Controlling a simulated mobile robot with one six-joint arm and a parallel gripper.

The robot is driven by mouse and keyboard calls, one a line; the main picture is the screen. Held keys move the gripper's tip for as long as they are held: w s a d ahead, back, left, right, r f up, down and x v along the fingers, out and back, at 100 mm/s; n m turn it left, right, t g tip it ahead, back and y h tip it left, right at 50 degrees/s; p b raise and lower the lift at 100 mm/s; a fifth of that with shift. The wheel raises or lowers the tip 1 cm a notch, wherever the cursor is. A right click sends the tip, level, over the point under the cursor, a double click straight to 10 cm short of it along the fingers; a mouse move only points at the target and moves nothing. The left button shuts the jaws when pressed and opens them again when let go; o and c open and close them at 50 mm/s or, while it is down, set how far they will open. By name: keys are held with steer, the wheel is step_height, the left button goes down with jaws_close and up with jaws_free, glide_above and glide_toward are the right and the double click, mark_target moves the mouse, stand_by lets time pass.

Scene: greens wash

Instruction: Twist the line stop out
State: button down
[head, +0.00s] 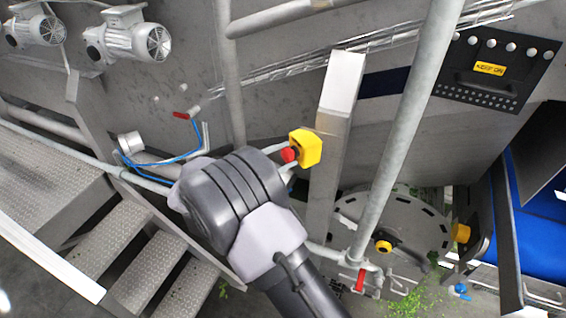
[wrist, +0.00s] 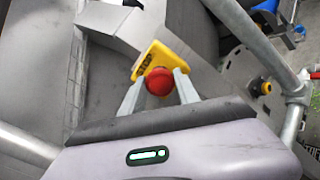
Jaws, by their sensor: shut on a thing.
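The line stop is a red mushroom button (head: 288,155) on a yellow box (head: 306,148), mounted by the grey upright post in the head view. In the wrist view the red button (wrist: 159,81) stands in front of the yellow plate (wrist: 163,63), which has dark lettering. My gripper (wrist: 160,84) is shut on the red button, with one pale finger on each side of it. In the head view my gripper (head: 289,164) reaches the button from the lower left, and my wrist hides part of the fingers.
A slanted grey pipe rail (head: 405,130) runs to the right of the line stop. The grey post (head: 335,130) stands close by. Metal steps (head: 120,240) lie at left. A round hatch (head: 400,225) with a yellow-black knob is at lower right, near scattered greens (head: 405,305).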

steer(key=shift+d+f+m+b, duration=0.1)
steer(key=shift+m+b, duration=0.5)
steer(key=shift+m, duration=0.3)
steer(key=c, duration=0.9)
jaws_free()
steer(key=v, duration=1.7)
steer(key=shift+b, duration=0.3)
steer(key=shift+s, duration=0.1)
